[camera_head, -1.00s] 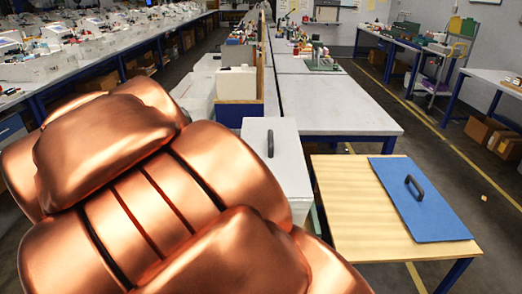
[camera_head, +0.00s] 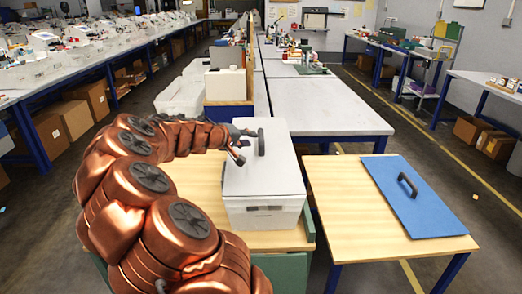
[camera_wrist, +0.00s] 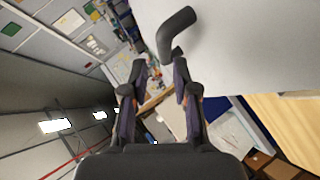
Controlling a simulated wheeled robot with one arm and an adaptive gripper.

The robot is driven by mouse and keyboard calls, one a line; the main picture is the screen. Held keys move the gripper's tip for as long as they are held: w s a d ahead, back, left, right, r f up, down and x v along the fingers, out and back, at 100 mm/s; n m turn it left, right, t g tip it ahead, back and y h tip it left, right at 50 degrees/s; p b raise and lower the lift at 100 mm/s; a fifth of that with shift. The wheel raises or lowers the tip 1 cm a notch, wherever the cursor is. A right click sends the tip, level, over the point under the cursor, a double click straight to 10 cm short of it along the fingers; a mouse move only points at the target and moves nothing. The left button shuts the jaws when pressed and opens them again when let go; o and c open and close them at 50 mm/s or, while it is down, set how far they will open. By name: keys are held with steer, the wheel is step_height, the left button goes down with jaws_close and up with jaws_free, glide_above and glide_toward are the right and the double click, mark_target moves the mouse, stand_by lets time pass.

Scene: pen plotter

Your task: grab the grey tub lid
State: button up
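The grey tub lid (camera_head: 280,178) lies on a whitish tub (camera_head: 264,215) in the middle of the head view. A dark upright-looking handle (camera_head: 261,143) stands on the lid toward its far left part. In the wrist view the lid (camera_wrist: 255,45) fills the upper right, with its curved handle (camera_wrist: 178,28) just beyond my fingertips. My gripper (camera_head: 237,143) is close to the left of the handle in the head view. In the wrist view my gripper (camera_wrist: 160,72) has its two fingers apart with nothing held between them.
The tub stands on a wooden table (camera_head: 200,175) with a green edge. To the right, another wooden table (camera_head: 340,210) bears a blue panel (camera_head: 420,205) with its own dark handle (camera_head: 407,185). A white-topped bench (camera_head: 325,110) and a beige box (camera_head: 225,84) stand behind.

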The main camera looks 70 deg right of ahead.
mark_target(259, 137)
steer(key=d, duration=0.1)
steer(key=d+f, duration=0.1)
steer(key=shift+d+f, duration=0.2)
steer(key=shift+d, duration=0.1)
steer(key=shift+x, duration=1.05)
steer(key=shift+w+d+r+p+x, duration=0.15)
steer(key=shift+p+x, duration=0.2)
steer(key=shift+x, duration=0.55)
steer(key=shift+w+p+x, duration=0.15)
steer(key=shift+p+x, duration=0.15)
steer(key=shift+x, duration=0.55)
steer(key=shift+w+d+r+p+x, duration=0.1)
steer(key=shift+p+x, duration=0.25)
steer(key=shift+x, duration=0.55)
steer(key=shift+f, duration=0.1)
jaws_close()
